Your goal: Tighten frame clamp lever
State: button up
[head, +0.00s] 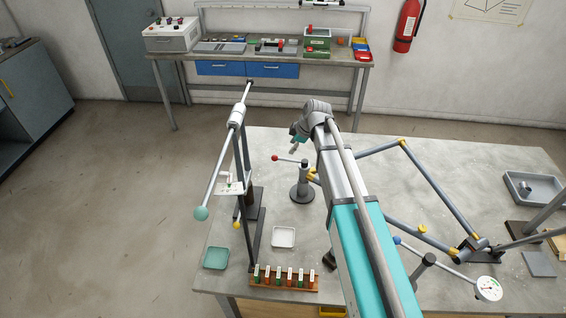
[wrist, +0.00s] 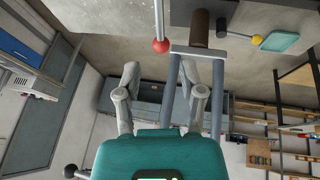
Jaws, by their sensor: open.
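A lever with a red ball knob (head: 275,158) sticks out to the left from the top of a short dark post (head: 302,190) on the table. Which of the levers here is the frame clamp lever, I cannot tell for certain. My gripper (head: 293,149) is above and to the right of the red knob in the head view, partly hidden by my arm. In the wrist view my gripper (wrist: 174,68) has its fingers apart with nothing held. The red knob (wrist: 161,46) shows there beyond the fingertips, between their lines, at the end of a thin rod. Contact is not visible.
A tall frame with a green-knobbed rod (head: 201,213) stands left of the post. A green tray (head: 216,258), white tray (head: 284,237) and rack of tags (head: 283,278) lie near the front. Grey tubes (head: 440,188) and a dial (head: 489,288) are at right.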

aim_at(284, 159)
jog(key=shift+b+x, duration=3.95)
jog(key=shift+x, duration=0.7)
grip_shut()
